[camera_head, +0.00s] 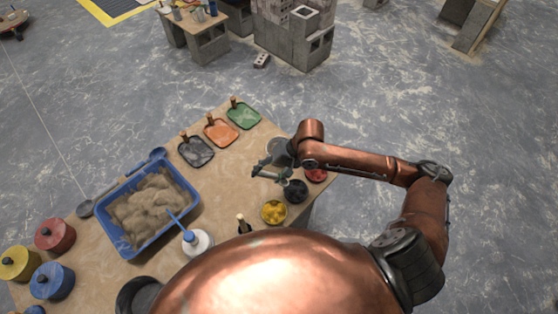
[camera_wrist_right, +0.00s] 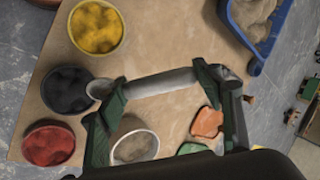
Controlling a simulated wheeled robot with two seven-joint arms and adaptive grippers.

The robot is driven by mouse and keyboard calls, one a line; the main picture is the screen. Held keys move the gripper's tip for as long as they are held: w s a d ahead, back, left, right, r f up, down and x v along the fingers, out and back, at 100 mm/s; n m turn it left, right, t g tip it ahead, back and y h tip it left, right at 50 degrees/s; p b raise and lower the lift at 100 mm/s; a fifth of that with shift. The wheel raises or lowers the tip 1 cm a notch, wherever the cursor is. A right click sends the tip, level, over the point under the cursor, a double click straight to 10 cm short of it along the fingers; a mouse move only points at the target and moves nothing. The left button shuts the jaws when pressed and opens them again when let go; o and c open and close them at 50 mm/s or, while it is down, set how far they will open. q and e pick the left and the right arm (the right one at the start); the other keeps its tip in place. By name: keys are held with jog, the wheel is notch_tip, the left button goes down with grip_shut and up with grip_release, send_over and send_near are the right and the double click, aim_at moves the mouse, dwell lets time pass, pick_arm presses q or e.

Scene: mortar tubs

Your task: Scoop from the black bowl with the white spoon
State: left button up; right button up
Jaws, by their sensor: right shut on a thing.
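The black bowl (camera_head: 298,194) stands near the table's right edge, with dark contents; it also shows at the left of the wrist view (camera_wrist_right: 66,92). My right gripper (camera_head: 275,171) is just above and to the left of it in the head view. In the wrist view, my right gripper (camera_wrist_right: 161,82) is shut on the white spoon (camera_wrist_right: 160,82), whose handle lies across between the fingers. The spoon's head (camera_wrist_right: 98,89) is beside the black bowl's right rim in that view; I cannot tell its height or whether it touches. My left gripper is out of view.
A yellow bowl (camera_head: 273,212) and a red bowl (camera_head: 317,175) flank the black one. A pale bowl (camera_wrist_right: 135,146) sits below the spoon in the wrist view.

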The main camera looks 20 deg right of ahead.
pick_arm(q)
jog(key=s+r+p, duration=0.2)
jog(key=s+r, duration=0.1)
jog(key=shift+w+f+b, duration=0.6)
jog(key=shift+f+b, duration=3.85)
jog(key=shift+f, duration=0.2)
pick_arm(e)
jog(key=d+f+m+h+p, duration=0.1)
jog(key=d+f+h+p, duration=0.1)
jog(key=f+p, duration=0.1)
jog(key=d+f+m+g+h+p, duration=0.1)
jog(key=d+f+p, duration=0.1)
jog(key=f+p, duration=0.2)
jog(key=w+d+f+m+g+h+p, duration=0.1)
jog(key=d+f+h+p, duration=0.1)
jog(key=p, duration=0.4)
jog(key=shift+d+f+h+p, duration=0.3)
jog(key=shift+d+f+p, duration=0.1)
jog(key=shift+f, duration=0.35)
pick_arm(q)
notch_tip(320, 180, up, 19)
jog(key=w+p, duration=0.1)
jog(key=p, duration=0.4)
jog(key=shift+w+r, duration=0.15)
pick_arm(e)
jog(key=shift+r+g+h, duration=0.3)
jog(key=shift+r, duration=1.65)
